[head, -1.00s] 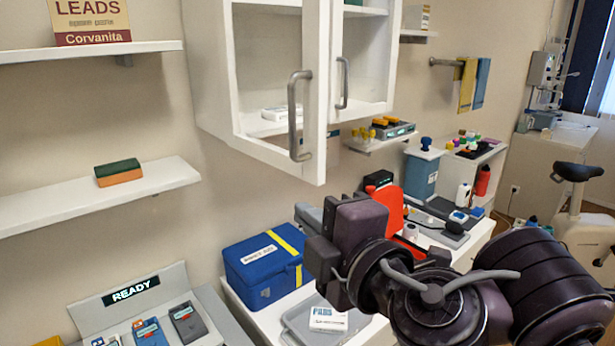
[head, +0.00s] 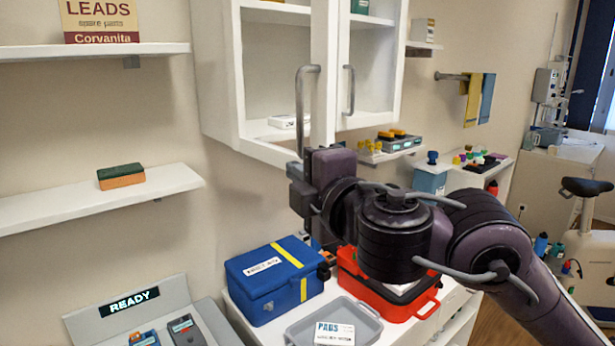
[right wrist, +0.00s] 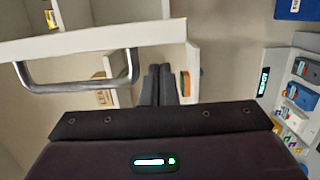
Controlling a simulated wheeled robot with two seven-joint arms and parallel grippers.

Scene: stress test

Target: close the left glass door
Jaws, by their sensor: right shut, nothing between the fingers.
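The left glass door (head: 324,70) of the white wall cabinet stands partly open, its handle side swung out from the cabinet. Its grey bar handle (head: 300,110) is upright, and its lower end is close to my right gripper in the picture. My right gripper (head: 295,188) is just below the handle, shut and empty, and hides the door's lower corner. In the right wrist view, the shut fingers (right wrist: 160,82) are beside one end of the handle (right wrist: 75,84). I cannot tell whether they touch the door. My left gripper is not in view.
The right glass door's handle (head: 349,90) is just beside the left door. Below are a blue box (head: 262,290), a red case (head: 350,272) and a grey tray (head: 300,335) on a counter. A wall shelf (head: 60,208) with a sponge (head: 121,176) is at left.

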